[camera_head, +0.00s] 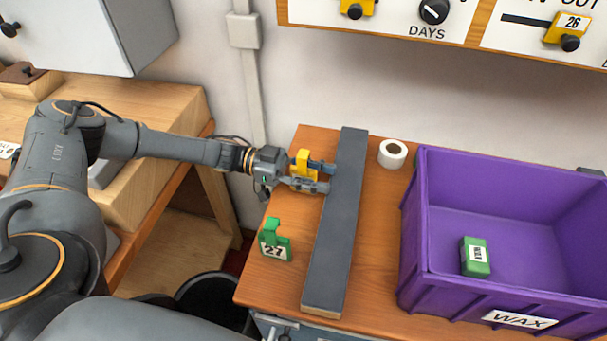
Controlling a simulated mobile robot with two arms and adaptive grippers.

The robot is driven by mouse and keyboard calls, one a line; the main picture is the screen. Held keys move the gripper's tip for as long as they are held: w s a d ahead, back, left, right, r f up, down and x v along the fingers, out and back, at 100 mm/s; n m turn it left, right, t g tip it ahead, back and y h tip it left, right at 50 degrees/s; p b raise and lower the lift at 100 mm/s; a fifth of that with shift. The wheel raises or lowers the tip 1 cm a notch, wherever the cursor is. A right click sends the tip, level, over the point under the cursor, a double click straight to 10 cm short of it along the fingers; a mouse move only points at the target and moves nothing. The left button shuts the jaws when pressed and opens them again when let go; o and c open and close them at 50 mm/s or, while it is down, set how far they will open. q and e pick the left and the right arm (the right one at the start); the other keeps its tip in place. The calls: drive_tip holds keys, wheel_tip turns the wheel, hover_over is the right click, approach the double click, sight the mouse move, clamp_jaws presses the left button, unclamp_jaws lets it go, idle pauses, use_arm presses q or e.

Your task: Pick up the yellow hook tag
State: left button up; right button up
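The yellow hook tag (301,160) is on the wooden bench, left of the long dark bar. My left gripper (331,179) reaches in from the left at the tag. Its two fingers lie on either side of the tag, with their tips apart and pointing right toward the bar. The near finger and gripper body hide part of the tag's lower half. I cannot tell whether the fingers press on it or whether it is clear of the bench. My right gripper is not in view.
A green hook tag (273,245) marked 27 stands nearer the front. The dark bar (341,220) runs across the bench. A white tape roll (392,154) lies right of it. A purple crate (410,262) labelled WAX holds a green block (475,258). A wall board (400,22) hangs above.

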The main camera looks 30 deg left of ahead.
use_arm(q)
clamp_jaws()
idle(0.5)
